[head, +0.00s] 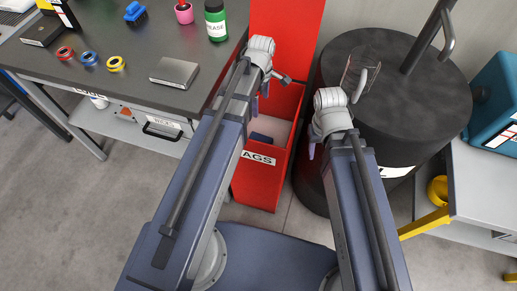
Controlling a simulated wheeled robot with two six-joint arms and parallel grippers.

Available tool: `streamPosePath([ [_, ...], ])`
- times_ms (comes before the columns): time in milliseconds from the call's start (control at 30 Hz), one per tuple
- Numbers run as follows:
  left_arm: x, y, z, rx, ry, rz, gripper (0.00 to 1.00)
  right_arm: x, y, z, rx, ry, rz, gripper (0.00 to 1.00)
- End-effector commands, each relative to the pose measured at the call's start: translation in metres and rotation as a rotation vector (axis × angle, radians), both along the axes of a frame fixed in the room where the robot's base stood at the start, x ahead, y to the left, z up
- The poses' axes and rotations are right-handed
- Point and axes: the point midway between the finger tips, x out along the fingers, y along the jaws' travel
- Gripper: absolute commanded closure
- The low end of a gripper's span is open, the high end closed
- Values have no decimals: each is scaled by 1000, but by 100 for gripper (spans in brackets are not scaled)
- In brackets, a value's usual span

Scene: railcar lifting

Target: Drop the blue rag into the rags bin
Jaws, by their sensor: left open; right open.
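The red rags bin (258,185), its label partly reading "AGS", stands on the floor in the middle, its red lid raised behind it. Inside lies a pale surface, and on it a small dark blue piece (262,137) that looks like the blue rag, partly hidden by my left arm. My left gripper (260,98) is open above the bin's back left part, with purple fingertips showing. I see nothing in it. My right gripper (313,148) is open at the bin's right side, by the black drum. Its fingers are mostly hidden by its wrist.
The black drum (410,125) stands close right of the bin.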

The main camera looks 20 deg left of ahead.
Motion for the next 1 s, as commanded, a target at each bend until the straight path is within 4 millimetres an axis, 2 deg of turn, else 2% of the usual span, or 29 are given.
streamPosePath([
  [533,0,0,68,0,0,0,0,0,0,68,0,0,-1,50],
  [667,0,0,75,0,0,0,0,0,0,75,0,0,-1,50],
  [1000,0,0,73,0,0,0,0,0,0,74,0,0,-1,50],
])
